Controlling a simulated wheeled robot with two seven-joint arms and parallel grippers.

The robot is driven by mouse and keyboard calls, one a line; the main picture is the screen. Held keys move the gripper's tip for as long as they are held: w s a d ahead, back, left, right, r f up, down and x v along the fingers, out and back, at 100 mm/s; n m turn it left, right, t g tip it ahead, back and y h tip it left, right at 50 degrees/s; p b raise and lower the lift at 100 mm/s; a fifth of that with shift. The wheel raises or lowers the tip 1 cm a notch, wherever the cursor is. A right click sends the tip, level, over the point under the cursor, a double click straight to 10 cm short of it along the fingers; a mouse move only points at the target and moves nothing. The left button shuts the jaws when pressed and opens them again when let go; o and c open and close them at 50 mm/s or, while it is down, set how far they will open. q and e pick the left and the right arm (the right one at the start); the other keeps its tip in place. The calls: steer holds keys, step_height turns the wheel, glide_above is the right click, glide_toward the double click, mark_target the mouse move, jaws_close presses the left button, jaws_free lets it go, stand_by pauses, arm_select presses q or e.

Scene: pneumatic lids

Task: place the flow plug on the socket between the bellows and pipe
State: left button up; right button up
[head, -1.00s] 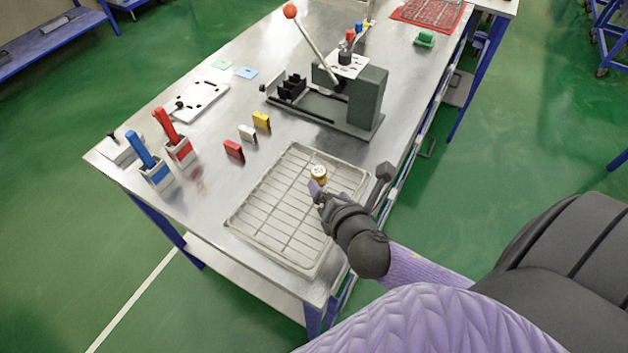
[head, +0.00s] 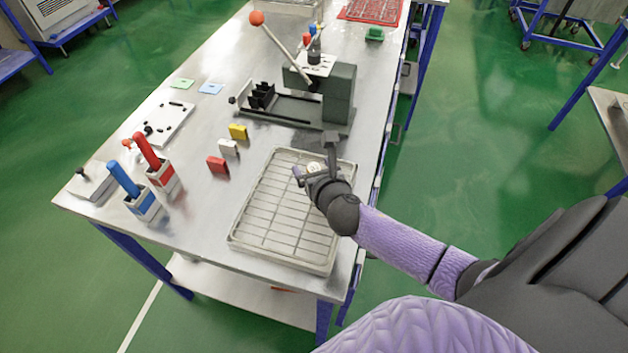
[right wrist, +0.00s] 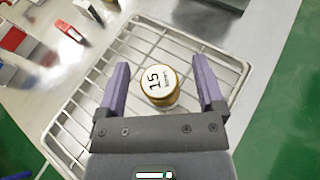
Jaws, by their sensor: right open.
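The flow plug, a small round piece with a gold-coloured rim and a white top marked "15" (right wrist: 158,87), sits over the wire tray (head: 270,215); it also shows in the head view (head: 314,168). My right gripper (right wrist: 163,72) is open, its two purple fingers on either side of the plug with gaps to both. I cannot tell how far its fingertips are above the tray. A white plate with dark fittings and holes (head: 160,121) lies at the left of the table; its markings are too small to read, so I cannot tell the bellows, pipe or socket. My left gripper is not visible.
A lever press (head: 338,95) stands behind the tray. Red (head: 217,165), white (head: 229,147) and yellow (head: 238,131) blocks stand left of the tray. Blue (head: 124,178) and red (head: 147,151) handles stand in holders. Bare table lies between the tray and the holders.

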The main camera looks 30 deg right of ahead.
steer(key=shift+c, duration=0.3)
jaws_close()
